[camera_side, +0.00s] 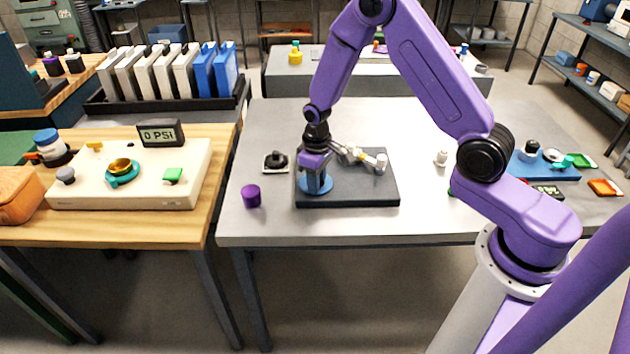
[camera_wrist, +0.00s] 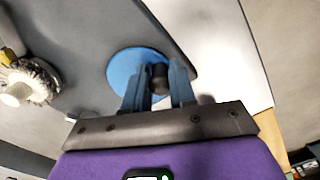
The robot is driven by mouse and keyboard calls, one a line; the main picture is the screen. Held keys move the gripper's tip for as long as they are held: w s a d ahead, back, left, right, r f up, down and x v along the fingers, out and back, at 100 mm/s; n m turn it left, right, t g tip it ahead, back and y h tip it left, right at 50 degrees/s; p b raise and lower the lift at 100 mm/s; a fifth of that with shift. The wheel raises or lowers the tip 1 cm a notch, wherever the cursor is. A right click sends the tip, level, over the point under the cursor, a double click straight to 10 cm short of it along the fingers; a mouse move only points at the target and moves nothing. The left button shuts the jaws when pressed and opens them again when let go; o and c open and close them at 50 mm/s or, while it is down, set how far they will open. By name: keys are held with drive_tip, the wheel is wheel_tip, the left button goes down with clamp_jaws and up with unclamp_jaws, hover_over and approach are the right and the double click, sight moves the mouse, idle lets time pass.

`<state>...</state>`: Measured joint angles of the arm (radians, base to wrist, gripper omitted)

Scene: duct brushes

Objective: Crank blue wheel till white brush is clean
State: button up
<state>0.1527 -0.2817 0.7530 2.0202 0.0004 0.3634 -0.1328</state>
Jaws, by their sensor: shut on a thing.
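The blue wheel (camera_side: 316,186) lies flat on the left part of a dark base plate (camera_side: 365,195) on the grey table. It also shows in the wrist view (camera_wrist: 120,66) as a blue disc with a dark knob (camera_wrist: 159,78). My gripper (camera_side: 317,180) is above the wheel, and in the wrist view its blue fingers (camera_wrist: 158,85) are shut on the dark knob. The white brush (camera_side: 380,161) is at the right end of a pale jointed rod on the plate. In the wrist view the brush (camera_wrist: 27,82) has grey-looking bristles around a white end.
A purple cylinder (camera_side: 251,196) and a small dark knob on a pale base (camera_side: 275,161) stand left of the plate. A small white object (camera_side: 441,158) stands to the right. The table front is clear. A cream panel (camera_side: 130,175) with a gauge is on the wooden bench.

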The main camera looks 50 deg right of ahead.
drive_tip(key=shift+s+a+f, duration=0.1)
drive_tip(key=shift+s, duration=0.25)
drive_tip(key=shift+s+d, duration=0.2)
drive_tip(key=shift+d, duration=0.35)
drive_tip(key=shift+w+d, duration=0.1)
drive_tip(key=shift+d, duration=0.5)
drive_tip(key=shift+w+r, duration=0.1)
drive_tip(key=shift+r, duration=0.1)
drive_tip(key=shift+w+d, duration=0.4)
drive_tip(key=shift+d, duration=0.25)
drive_tip(key=shift+r, duration=0.1)
